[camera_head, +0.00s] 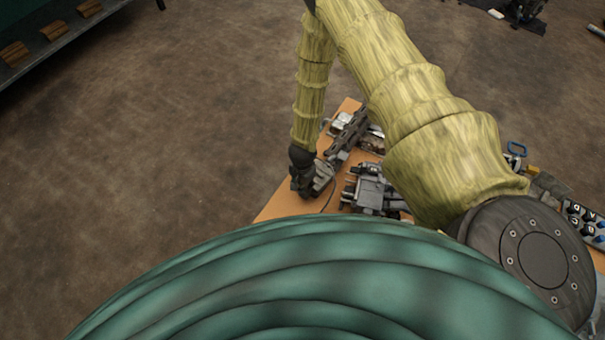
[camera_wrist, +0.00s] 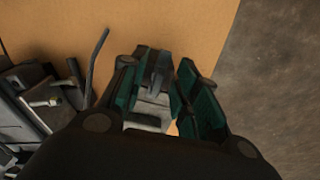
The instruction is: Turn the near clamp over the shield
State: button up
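My gripper (camera_wrist: 163,88) points down at the table, with its two green-padded fingers spread apart. A grey metal part (camera_wrist: 152,104) with a dark upright piece shows between the fingers; I cannot tell whether it is the near clamp or whether a finger touches it. A dark bent bar (camera_wrist: 95,62) stands left of the fingers. In the head view, my gripper shows small and dark at the table's left side, beside a grey mechanical assembly (camera_head: 372,190). The shield cannot be picked out clearly.
The orange-brown tabletop (camera_wrist: 150,22) is bare beyond the fingers, and its right edge drops to the brown floor (camera_wrist: 275,70). Grey machine parts (camera_wrist: 30,100) crowd the left. A long dark part (camera_head: 348,135) lies further back. My arm hides much of the table.

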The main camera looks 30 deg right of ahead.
notch_tip(320, 180, up, 12)
dwell(0.6)
jog(key=shift+f, duration=0.1)
dwell(0.4)
jog(key=s+a+r+n, duration=0.1)
jog(key=s+a+n, duration=0.1)
jog(key=s+n, duration=0.8)
jog(key=s+a+r+n, duration=0.1)
jog(key=s+a+n, duration=0.15)
jog(key=s, duration=1.35)
notch_tip(320, 180, up, 18)
jog(key=p, duration=1.7)
jog(key=shift+w+d+f, duration=0.2)
jog(key=shift+d+f, duration=0.05)
jog(key=shift+d, duration=0.15)
